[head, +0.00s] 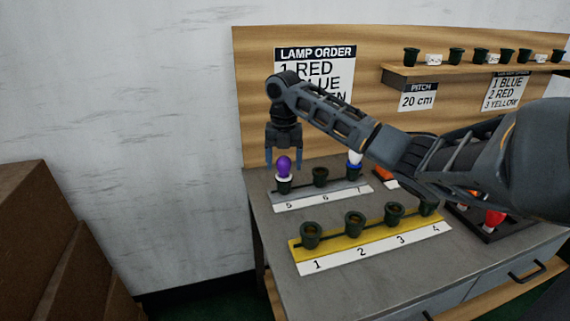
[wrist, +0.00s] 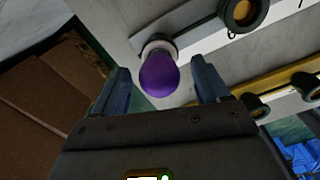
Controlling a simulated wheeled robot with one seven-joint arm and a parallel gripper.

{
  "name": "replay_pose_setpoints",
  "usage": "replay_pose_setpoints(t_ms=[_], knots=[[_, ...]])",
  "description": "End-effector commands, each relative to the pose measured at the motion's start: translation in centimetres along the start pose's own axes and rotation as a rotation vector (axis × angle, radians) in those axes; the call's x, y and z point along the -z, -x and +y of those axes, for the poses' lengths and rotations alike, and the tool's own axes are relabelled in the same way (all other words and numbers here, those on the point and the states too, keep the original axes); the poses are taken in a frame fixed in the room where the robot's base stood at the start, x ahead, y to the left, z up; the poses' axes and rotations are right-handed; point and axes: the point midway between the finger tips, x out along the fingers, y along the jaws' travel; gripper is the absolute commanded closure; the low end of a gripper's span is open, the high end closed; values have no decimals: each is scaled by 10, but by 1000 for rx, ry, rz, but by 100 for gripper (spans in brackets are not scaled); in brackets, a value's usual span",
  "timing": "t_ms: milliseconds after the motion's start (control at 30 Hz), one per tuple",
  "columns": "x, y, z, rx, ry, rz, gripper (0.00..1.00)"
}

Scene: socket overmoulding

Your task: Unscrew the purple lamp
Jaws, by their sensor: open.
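The purple lamp (head: 284,166) stands upright in socket 5 (head: 284,186) at the left end of the grey rack. It has a white collar under its bulb. My gripper (head: 284,164) is above and around it, with one blue-tipped finger on each side. In the wrist view the lamp (wrist: 159,75) shows between the open fingers of the gripper (wrist: 164,78), with gaps on both sides. I see no contact between fingers and lamp.
Socket 6 (head: 320,176) is empty; a white and blue lamp (head: 355,161) is at 7. The yellow rack (head: 300,256) with sockets 1 to 4 is in front. A dark tray (head: 488,232) with a red item is at right. Brown boxes (head: 45,240) stand left.

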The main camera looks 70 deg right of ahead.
Motion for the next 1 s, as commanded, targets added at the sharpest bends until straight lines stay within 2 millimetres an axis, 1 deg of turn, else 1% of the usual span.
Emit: replay_pose_setpoints(t_ms=[33, 133, 267, 400, 500, 600, 767, 1000], knots=[[1, 7, 1, -2, -61, 4, 25], [1, 4, 1, -1, -157, 3, 25], [0, 3, 0, 0, -217, 2, 25], [1, 7, 1, -1, -376, 4, 25], [1, 6, 1, -1, -499, 4, 25], [1, 4, 1, -1, -572, 2, 25], [0, 1, 0, -1, -594, -1, 25], [0, 2, 0, 0, -591, 0, 25]])
